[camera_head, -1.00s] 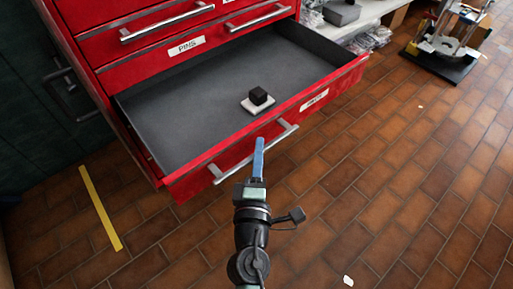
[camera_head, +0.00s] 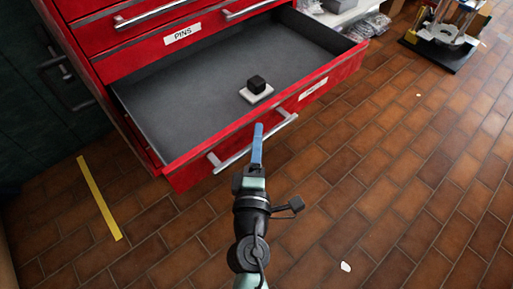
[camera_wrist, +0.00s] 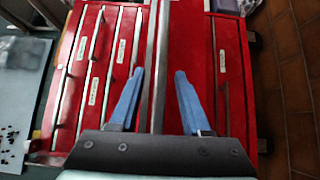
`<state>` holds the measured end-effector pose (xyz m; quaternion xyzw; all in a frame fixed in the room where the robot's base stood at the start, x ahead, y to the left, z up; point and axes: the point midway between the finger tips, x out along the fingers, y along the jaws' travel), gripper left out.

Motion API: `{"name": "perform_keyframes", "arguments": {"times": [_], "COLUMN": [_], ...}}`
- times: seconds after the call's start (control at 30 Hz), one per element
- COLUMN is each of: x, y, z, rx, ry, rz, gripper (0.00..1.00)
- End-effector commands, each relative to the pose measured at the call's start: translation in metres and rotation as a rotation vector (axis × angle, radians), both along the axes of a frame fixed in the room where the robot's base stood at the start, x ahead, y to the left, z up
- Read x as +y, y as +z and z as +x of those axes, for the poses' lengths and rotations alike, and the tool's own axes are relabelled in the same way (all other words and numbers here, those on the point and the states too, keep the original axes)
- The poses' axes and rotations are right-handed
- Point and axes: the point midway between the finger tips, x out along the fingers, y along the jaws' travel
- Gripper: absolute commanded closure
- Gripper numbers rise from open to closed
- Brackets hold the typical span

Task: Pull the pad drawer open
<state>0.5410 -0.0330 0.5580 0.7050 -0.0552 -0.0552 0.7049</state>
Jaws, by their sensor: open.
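The pad drawer (camera_head: 200,165) is red with a grey lining and stands well out from the cabinet, its inside in plain view. A black block on a white pad (camera_head: 256,88) lies inside. Its silver bar handle (camera_head: 226,161) runs along the front. My gripper (camera_head: 258,132) is at the middle of that handle, its blue fingertips overlapping it in the head view. In the wrist view, my gripper (camera_wrist: 158,98) is open. A grey bar (camera_wrist: 160,60), apparently the handle, runs between the two blue fingers with gaps on both sides. I cannot tell how deep it sits between them.
Closed red drawers, one labelled PINS (camera_head: 183,35), are above the open one. A grey bench with bagged items (camera_head: 365,22) and a metal stand on a black base (camera_head: 445,38) are at the back right. A yellow strip (camera_head: 100,200) marks the floor. The tiled floor at right is mostly clear.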

Motion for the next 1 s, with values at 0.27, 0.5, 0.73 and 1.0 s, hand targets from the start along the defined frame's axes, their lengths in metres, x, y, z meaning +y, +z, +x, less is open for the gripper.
{"name": "perform_keyframes", "arguments": {"times": [0.27, 0.5, 0.73, 1.0], "x": [0.004, 0.012, 0.017, 0.021], "y": [-0.003, -0.005, -0.005, -0.001], "z": [-0.031, -0.075, -0.11, -0.126], "rx": [0.003, 0.004, 0.004, 0.001], "ry": [-0.001, 0.0, 0.0, 0.001], "rz": [0.0, 0.001, 0.002, 0.001], "gripper": [0.53, 0.53, 0.53, 0.53]}}
